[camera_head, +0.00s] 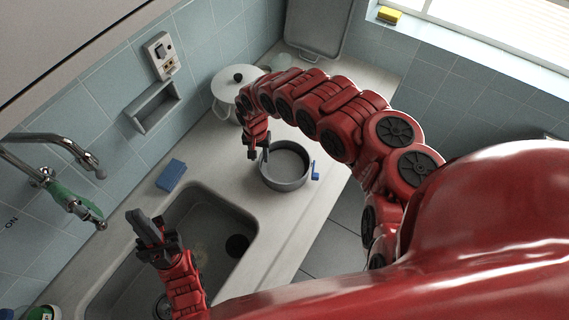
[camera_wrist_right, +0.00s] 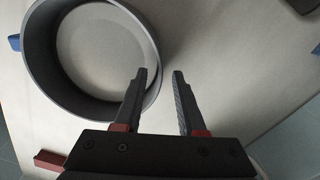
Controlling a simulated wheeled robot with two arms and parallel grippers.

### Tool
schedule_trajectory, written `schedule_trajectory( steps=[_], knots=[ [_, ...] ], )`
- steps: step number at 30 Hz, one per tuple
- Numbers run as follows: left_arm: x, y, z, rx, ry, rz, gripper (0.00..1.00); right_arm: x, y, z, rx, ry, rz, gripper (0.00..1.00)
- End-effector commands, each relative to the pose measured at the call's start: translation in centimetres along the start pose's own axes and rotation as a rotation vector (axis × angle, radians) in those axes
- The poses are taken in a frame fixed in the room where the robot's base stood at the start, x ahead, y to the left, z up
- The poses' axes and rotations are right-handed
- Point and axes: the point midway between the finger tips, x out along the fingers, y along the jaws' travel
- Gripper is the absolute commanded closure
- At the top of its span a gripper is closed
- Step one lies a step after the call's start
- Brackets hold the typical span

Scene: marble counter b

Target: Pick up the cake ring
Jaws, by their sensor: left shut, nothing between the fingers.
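The cake ring (camera_head: 285,184) is a dark grey round ring lying flat on the pale counter, right of the sink. In the right wrist view the ring (camera_wrist_right: 40,75) fills the upper left, with bare counter showing through it. My right gripper (camera_head: 257,153) points down at the ring's left edge. In the wrist view this gripper (camera_wrist_right: 160,71) is open; its left finger overlaps the ring's near-right wall and its right finger is over the counter outside. Contact with the ring cannot be told. My left gripper (camera_head: 150,228) is shut and empty over the sink.
A white lidded pot (camera_head: 230,104) stands behind my right gripper. A small blue object (camera_head: 315,171) lies right of the ring. A blue sponge (camera_head: 171,175) lies behind the sink (camera_head: 247,218). A grey tray (camera_head: 315,28) leans at the back. The faucet (camera_head: 60,140) is at left.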

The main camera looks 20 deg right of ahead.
Motion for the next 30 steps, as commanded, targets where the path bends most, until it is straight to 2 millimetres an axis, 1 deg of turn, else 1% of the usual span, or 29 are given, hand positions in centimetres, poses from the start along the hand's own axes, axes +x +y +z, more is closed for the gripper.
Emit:
schedule_trajectory(
  steps=[3,6,14,15,17,21,22,30],
  knots=[
    [0.3,0.0,0.0,0.000,-0.001,0.000,1.00,1.1,-0.3,0.1,-0.001,-0.001,-0.006,0.61],
    [0.4,0.0,-0.1,0.000,-0.001,0.000,1.00,1.6,-0.1,-0.1,0.001,0.001,-0.003,0.61],
    [0.3,0.0,-0.1,0.000,-0.001,0.000,1.00,1.8,0.0,-0.1,0.002,0.002,-0.001,0.61],
    [0.3,0.0,-0.1,0.000,-0.001,0.000,1.00,1.8,0.0,-0.1,0.002,0.002,-0.001,0.62],
    [0.4,0.0,-0.1,0.000,-0.001,0.000,1.00,1.8,-0.1,-0.1,0.001,0.002,-0.002,0.73],
    [0.4,0.0,-0.1,0.000,-0.001,0.000,1.00,1.8,-0.1,-0.1,0.001,0.002,-0.002,0.98],
    [0.3,0.0,-0.1,0.000,-0.001,0.000,1.00,1.8,-0.1,-0.1,0.001,0.002,-0.002,1.00],
    [0.3,0.0,-0.1,0.000,-0.001,0.000,1.00,1.8,-0.1,-0.1,0.001,0.002,-0.002,1.00]
  ],
)
